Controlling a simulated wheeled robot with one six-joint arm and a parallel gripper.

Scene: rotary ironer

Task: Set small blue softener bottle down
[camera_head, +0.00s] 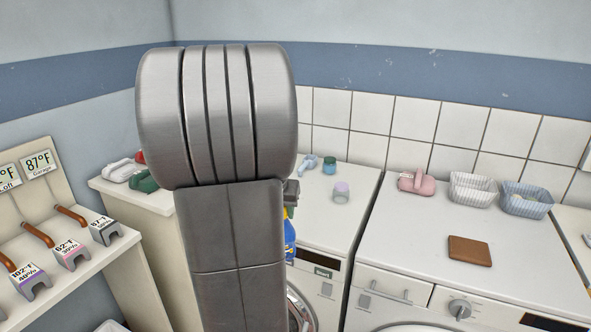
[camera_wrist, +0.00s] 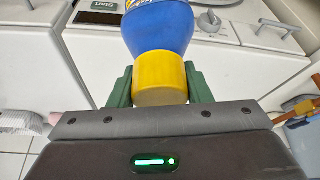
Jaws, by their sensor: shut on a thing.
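The small blue softener bottle (camera_wrist: 160,32) has a yellow cap. In the wrist view my gripper (camera_wrist: 161,82) is shut on it at the cap, with one green finger on each side. The far end of the bottle runs out of the frame. In the head view a sliver of the bottle (camera_head: 290,240) shows below my gripper (camera_head: 291,194), near the left washing machine's front edge. My arm hides most of both. The bottle looks held up; I cannot tell whether it touches anything.
The left machine top (camera_head: 322,225) holds a teal jar (camera_head: 329,165) and a lilac-lidded jar (camera_head: 341,194) at the back. The right machine top (camera_head: 510,255) holds a pink bag (camera_head: 416,183), a white basket (camera_head: 473,189), a blue basket (camera_head: 527,200) and a brown wallet (camera_head: 469,251).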

